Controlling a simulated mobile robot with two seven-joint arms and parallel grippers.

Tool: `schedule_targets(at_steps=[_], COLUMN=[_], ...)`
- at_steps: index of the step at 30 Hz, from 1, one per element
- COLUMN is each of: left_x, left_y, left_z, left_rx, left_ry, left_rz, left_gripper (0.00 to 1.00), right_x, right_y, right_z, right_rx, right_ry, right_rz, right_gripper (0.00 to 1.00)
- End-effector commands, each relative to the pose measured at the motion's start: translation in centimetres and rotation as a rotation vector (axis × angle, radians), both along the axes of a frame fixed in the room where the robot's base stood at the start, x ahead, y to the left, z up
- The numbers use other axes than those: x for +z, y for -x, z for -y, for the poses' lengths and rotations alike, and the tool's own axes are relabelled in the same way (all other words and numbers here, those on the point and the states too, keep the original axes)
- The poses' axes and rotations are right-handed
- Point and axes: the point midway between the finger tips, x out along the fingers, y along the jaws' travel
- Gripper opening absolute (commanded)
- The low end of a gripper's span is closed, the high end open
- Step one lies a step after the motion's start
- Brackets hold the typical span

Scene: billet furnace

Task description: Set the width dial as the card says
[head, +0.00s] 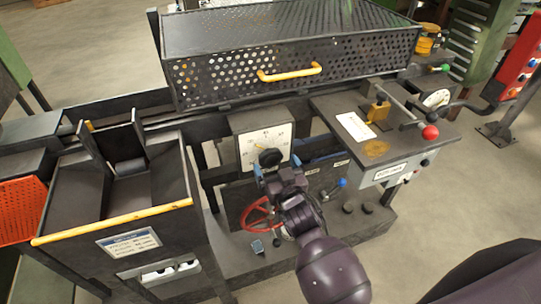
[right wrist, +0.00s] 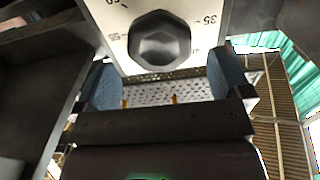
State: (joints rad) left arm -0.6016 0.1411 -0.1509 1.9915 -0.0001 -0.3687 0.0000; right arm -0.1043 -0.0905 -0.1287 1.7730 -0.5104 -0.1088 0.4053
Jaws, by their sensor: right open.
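The width dial is a black knob (head: 270,158) on a pale scale plate (head: 250,147) with numbers around it, on the front of the machine. In the right wrist view the faceted knob (right wrist: 160,40) sits just beyond my fingertips, with 35 readable at its right. My right gripper (head: 278,166) is open in front of the knob, its blue pads (right wrist: 105,85) apart with nothing held. I cannot tell whether a pad touches the knob. A white card (head: 355,127) lies on the right bench top; its writing is too small to read. My left gripper is not in view.
A red handwheel (head: 260,215) and a blue-tipped lever (head: 341,184) are close below the dial. A perforated guard (head: 290,65) with a yellow handle stands above. A chute with a yellow edge (head: 120,220) is at left; a red-knobbed lever (head: 430,132) is at right.

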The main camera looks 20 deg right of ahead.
Motion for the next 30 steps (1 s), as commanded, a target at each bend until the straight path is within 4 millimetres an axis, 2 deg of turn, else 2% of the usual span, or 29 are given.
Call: schedule_targets(at_steps=[3,9,22,30], left_x=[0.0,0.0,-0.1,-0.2], left_y=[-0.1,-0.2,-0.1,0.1], left_z=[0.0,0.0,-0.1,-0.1], left_rx=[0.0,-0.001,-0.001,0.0], left_ry=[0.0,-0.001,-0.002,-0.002], left_rz=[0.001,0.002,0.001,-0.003], left_gripper=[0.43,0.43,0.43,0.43], right_x=[0.1,0.0,0.0,0.0], right_y=[-1.8,-3.7,-4.3,-4.3], right_z=[-0.2,-0.2,-0.2,-0.2], right_rx=[0.001,0.0,0.0,0.0], right_ry=[-0.001,0.0,-0.001,-0.001], right_rz=[0.001,0.0,-0.001,-0.001], right_gripper=[0.96,0.96,0.96,0.55])
